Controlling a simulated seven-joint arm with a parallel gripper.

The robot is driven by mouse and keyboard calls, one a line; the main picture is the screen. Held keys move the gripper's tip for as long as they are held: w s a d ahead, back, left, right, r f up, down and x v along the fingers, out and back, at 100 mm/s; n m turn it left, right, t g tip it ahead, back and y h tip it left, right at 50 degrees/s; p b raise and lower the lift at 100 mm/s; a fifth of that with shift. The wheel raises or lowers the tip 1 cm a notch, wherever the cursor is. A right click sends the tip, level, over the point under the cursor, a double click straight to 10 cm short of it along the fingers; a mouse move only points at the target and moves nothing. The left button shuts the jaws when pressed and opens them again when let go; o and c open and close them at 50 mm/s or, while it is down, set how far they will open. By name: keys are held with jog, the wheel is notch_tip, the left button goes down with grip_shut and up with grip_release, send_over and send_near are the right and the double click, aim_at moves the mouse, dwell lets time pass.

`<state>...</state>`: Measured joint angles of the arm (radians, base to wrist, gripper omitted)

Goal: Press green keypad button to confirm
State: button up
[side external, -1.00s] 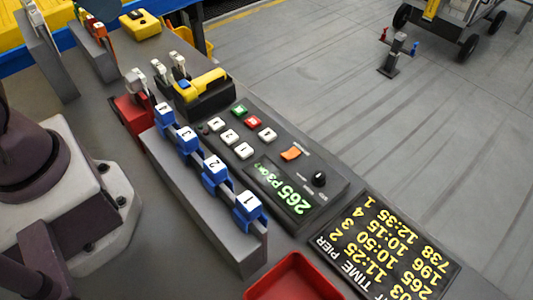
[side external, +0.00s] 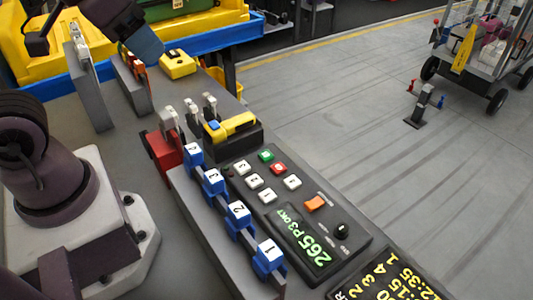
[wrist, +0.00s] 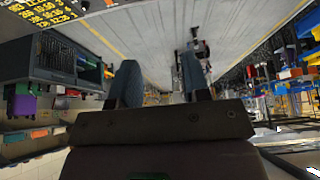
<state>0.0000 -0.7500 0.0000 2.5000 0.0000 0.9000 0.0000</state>
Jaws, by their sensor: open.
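The green button (side external: 266,155) is on the dark keypad console (side external: 352,243), at its far end beside a red button (side external: 278,168). Several white numbered buttons (side external: 255,181) lie near it. The console's green display (side external: 305,238) reads 265 P3 and a further short word that I cannot read surely. My gripper (side external: 146,48) is at the top left of the side view, well away from the console and above the far end of the counter. In the wrist view my gripper (wrist: 159,62) shows two spread fingers with nothing between them. The green button is not visible there.
A grey rail with blue numbered levers (side external: 238,212) runs beside the console. A yellow-topped scanner-like device (side external: 232,125) and a red block (side external: 167,155) stand just beyond. A flight board (side external: 385,280) lies at the near end. Open floor is to the right.

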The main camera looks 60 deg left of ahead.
grip_shut()
dwell(1.5)
